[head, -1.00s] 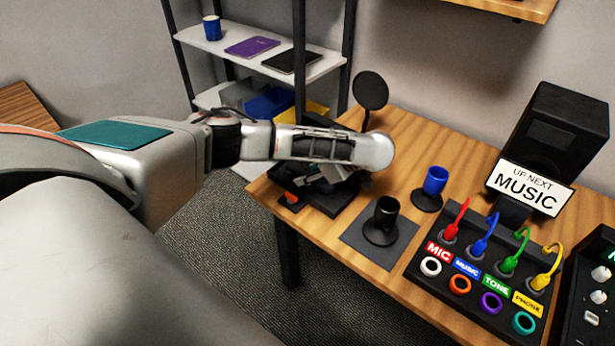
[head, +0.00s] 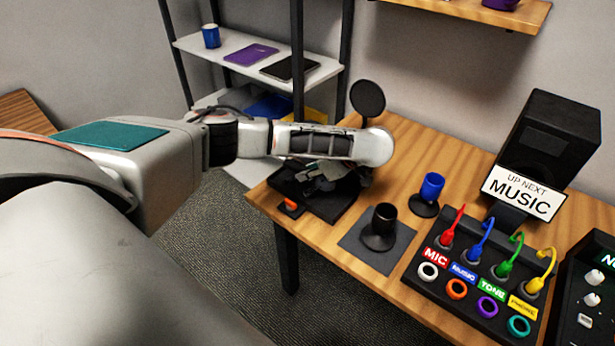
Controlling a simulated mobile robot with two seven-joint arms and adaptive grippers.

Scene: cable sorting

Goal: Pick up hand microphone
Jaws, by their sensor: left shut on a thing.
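My left gripper (head: 322,184) reaches in from the left and points down over a black tray-like base (head: 335,208) at the table's left end. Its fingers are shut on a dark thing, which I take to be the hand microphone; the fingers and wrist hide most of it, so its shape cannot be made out. A small orange part (head: 291,204) shows at the base's front left corner, beside the fingers. My right gripper is not in view.
A black cup-shaped holder (head: 383,220) stands on a grey mat (head: 361,246). A blue one (head: 431,187) stands behind it. A round black disc (head: 367,98) rises behind my wrist. A patch panel (head: 470,298) with coloured cables, a sign (head: 521,193) and a speaker (head: 550,135) fill the right.

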